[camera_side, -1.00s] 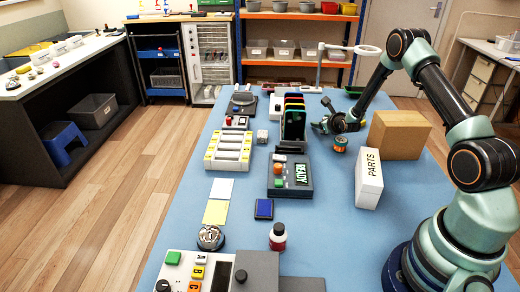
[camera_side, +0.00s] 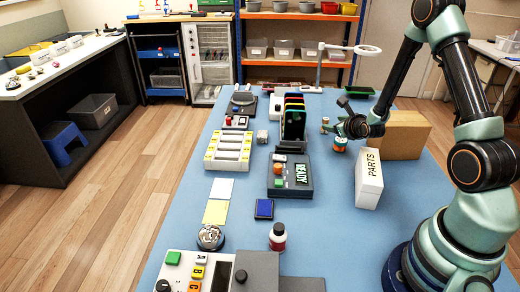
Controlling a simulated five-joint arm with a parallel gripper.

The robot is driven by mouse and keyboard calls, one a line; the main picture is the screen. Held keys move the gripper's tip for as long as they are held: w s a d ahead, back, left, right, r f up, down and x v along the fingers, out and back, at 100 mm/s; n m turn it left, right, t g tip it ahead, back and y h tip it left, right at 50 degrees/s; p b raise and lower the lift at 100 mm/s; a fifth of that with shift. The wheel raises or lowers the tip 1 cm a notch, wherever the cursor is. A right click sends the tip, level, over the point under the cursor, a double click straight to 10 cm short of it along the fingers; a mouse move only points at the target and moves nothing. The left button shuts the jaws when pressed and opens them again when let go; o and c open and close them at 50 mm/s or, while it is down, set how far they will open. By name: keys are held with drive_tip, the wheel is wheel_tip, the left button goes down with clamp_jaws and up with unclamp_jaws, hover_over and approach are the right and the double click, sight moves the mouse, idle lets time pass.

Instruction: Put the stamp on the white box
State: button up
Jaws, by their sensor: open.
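The white box (camera_side: 369,180), lettered PARTS, stands upright on the blue table, right of the middle. A small tan upright piece (camera_side: 325,122), which looks like the stamp, stands on the table right of the dark phone rack; it is too small to be sure. My gripper (camera_side: 343,122) is open and empty, a little to the right of that piece and apart from it, behind the white box. I cannot tell how high the fingertips are above the table.
A brown carton (camera_side: 405,136) stands close to the right of my gripper. The phone rack (camera_side: 294,121) is to its left, with the READY device (camera_side: 290,176) nearer. A green tray (camera_side: 359,91) lies behind. The blue table (camera_side: 330,235) is clear in front of the white box.

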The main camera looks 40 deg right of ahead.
drive_tip(key=s+a+r+n+g+y, duration=0.1)
drive_tip(key=s+a+r+n+y, duration=0.1)
drive_tip(key=a+r+n, duration=0.6)
drive_tip(key=s+a+r+n+g+y, duration=0.2)
drive_tip(key=a+r+n, duration=0.6)
drive_tip(key=n, duration=1)
drive_tip(key=s+a+y, duration=0.1)
drive_tip(key=a, duration=0.3)
drive_tip(key=shift+r, duration=0.3)
drive_tip(key=shift+o, duration=0.4)
drive_tip(key=s+a+r+n+g+y, duration=0.1)
drive_tip(key=s+a+r+n+g, duration=0.1)
drive_tip(key=s+a+n, duration=0.4)
drive_tip(key=s+n, duration=0.3)
drive_tip(key=n, duration=0.2)
drive_tip(key=shift+s+r, duration=0.25)
drive_tip(key=shift+r, duration=0.1)
drive_tip(key=shift+s+a+n, duration=0.1)
drive_tip(key=shift+s+n, duration=0.2)
drive_tip(key=shift+s, duration=0.05)
